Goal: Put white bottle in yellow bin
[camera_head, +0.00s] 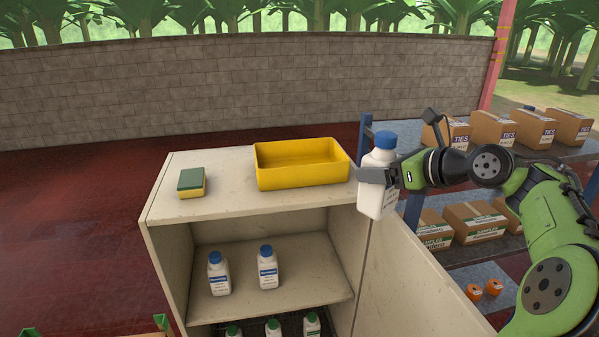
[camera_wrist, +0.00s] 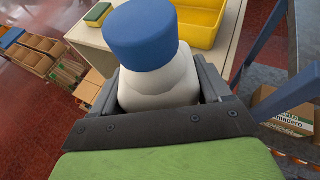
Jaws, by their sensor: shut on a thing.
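A white bottle with a blue cap (camera_head: 377,185) is held upright in my gripper (camera_head: 372,175), to the right of the cabinet top. In the wrist view the bottle (camera_wrist: 160,88) sits between the two jaws, which are shut on it. The yellow bin (camera_head: 300,176) stands on the cabinet top, just left of the held bottle. It looks empty from here. The bin also shows in the wrist view (camera_wrist: 203,28), behind and to the right of the bottle. Two more white bottles with blue caps, a left one (camera_head: 218,275) and a right one (camera_head: 267,268), stand on the shelf below.
A green and yellow sponge (camera_head: 191,183) lies left of the bin on the cabinet top (camera_head: 228,203). Green-capped bottles (camera_head: 312,324) stand on the lower shelf. A blue rack with cardboard boxes (camera_head: 477,222) stands at the right. The front of the cabinet top is clear.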

